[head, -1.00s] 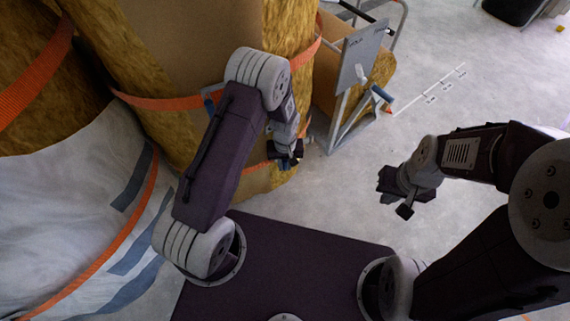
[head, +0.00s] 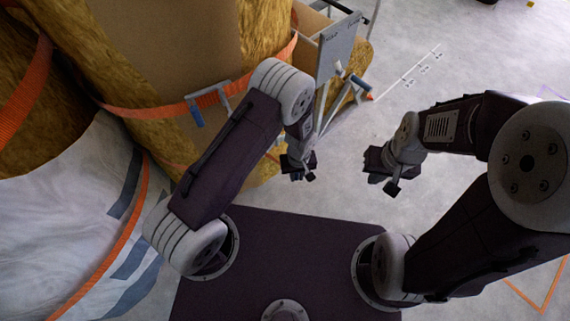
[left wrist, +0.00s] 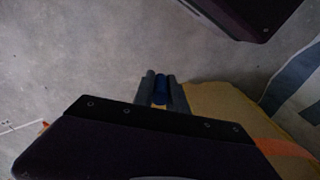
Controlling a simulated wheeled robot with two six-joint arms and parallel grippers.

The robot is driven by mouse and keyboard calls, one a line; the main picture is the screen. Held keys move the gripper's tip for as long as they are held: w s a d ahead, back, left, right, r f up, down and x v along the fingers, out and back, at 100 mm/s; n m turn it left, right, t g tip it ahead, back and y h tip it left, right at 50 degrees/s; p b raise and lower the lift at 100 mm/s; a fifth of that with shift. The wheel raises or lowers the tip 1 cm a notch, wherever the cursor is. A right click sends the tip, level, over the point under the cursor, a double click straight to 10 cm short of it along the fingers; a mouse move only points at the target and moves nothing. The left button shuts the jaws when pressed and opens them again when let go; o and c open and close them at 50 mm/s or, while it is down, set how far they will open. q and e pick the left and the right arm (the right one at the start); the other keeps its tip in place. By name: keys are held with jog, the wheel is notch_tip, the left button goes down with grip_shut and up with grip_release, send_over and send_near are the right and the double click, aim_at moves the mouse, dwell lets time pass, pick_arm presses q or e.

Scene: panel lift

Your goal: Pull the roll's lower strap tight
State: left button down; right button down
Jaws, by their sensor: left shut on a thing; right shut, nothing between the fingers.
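The tan-wrapped insulation roll (head: 185,45) stands upright at the upper left in the head view. An orange upper strap with a blue-handled buckle (head: 196,115) goes around it. A short stretch of the lower strap (head: 272,157) shows low on the roll; my left arm hides much of it. My left gripper (head: 299,174) is just right of the roll's lower part. In the left wrist view it is shut on a blue piece (left wrist: 160,89), with the roll and an orange strap (left wrist: 284,148) behind. My right gripper (head: 380,180) is shut and empty, apart from the roll.
A metal stand with a grey plate (head: 338,46) and a cardboard box (head: 312,22) are behind the roll to the right. A white wrapped bundle (head: 65,195) with an orange strap lies at the left. The concrete floor (head: 460,60) on the right is mostly clear.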

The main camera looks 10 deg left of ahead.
pick_arm(q)
jog(key=shift+s+d, duration=0.1)
jog(key=shift+d, duration=0.2)
jog(key=c, duration=1.3)
grip_release()
jog(key=shift+c, duration=0.2)
notch_tip(320, 180, up, 9)
jog(key=p, duration=0.4)
jog(key=shift+p, duration=0.35)
